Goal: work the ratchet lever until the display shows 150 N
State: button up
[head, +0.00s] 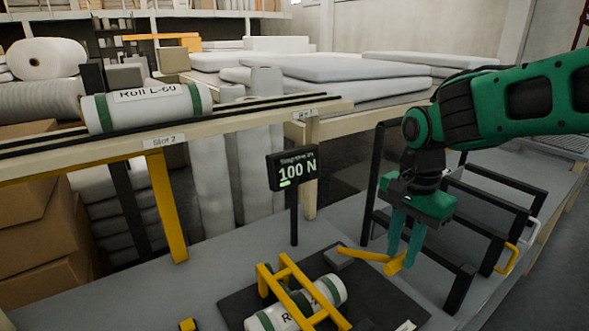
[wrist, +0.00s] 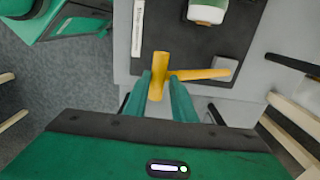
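The display (head: 292,168) stands on a dark post and reads 100 N, with a small green bar beneath its label. The yellow ratchet lever (head: 362,255) runs from a grey block at the strap frame to a cross grip at its right end. My gripper (head: 403,255) points down over that end, with one teal finger on each side of the grip. In the wrist view, the lever's grip (wrist: 157,75) lies between the fingertips (wrist: 161,85), which look closed on it. A white roll with green bands (head: 265,318) lies under the yellow frame (head: 290,285).
The roll, frame and lever sit on a dark plate (head: 240,300) on a grey bench. A black rack (head: 462,262) stands close to the right of my gripper. Another roll, labelled L-60 (head: 150,106), rests on the rails at the left. The display post stands behind the lever.

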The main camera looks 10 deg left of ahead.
notch_tip(320, 180, down, 6)
jog(key=s+d, duration=0.1)
jog(key=d, duration=0.1)
jog(key=shift+s, duration=0.4)
dwell(0.5)
jog(key=shift+a+r, duration=0.1)
jog(key=shift+r, duration=0.05)
jog(key=shift+w+a+r, duration=0.35)
jog(key=shift+r, duration=1.25)
jog(key=shift+w+a+r, duration=0.4)
jog(key=shift+r, duration=1.2)
jog(key=shift+w+a+r, duration=0.35)
jog(key=shift+r, duration=1.25)
notch_tip(320, 180, up, 6)
